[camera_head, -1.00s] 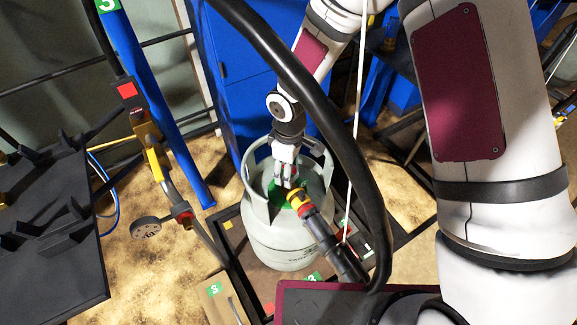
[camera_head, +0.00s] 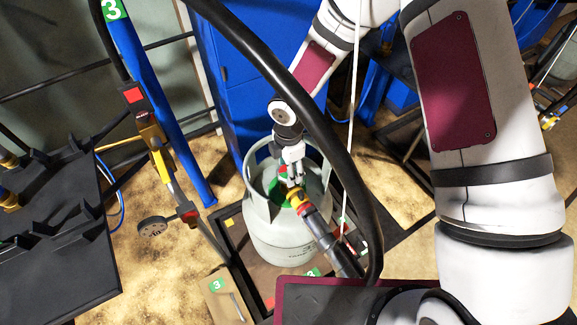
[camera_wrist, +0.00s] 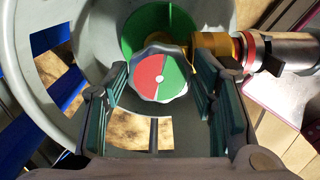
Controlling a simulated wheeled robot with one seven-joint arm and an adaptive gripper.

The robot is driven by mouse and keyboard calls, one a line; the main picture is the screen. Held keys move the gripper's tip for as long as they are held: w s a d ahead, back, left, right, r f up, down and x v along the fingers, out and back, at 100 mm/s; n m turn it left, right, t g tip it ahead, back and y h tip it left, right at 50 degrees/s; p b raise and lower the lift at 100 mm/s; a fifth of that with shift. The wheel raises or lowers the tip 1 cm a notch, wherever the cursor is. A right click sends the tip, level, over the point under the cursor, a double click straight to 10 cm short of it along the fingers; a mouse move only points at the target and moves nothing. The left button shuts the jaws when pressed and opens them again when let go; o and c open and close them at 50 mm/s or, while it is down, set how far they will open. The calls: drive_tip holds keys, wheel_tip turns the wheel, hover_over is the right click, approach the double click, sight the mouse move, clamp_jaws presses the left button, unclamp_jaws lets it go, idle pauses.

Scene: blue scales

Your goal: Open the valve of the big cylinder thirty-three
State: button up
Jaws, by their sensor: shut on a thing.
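The big grey cylinder (camera_head: 283,240) stands upright on a dark low platform, with a collar around its top. Inside the collar is the valve handwheel (camera_wrist: 161,78), a round knob with a red and green face, in front of a green part (camera_wrist: 150,30). My gripper (camera_head: 292,181) reaches down into the collar from above. In the wrist view my gripper's fingers (camera_wrist: 160,92) stand on both sides of the handwheel and are shut on it. A hose connector (camera_wrist: 290,53) with yellow and red rings joins the valve from the right.
A black hose (camera_head: 300,90) arcs in front of my arm. A dark rack (camera_head: 60,240) is at far left.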

drive_tip(key=shift+n, duration=0.9)
drive_tip(key=o, duration=1.1)
drive_tip(key=shift+o, duration=0.2)
drive_tip(key=shift+r, duration=0.1)
wheel_tip(320, 180, up, 12)
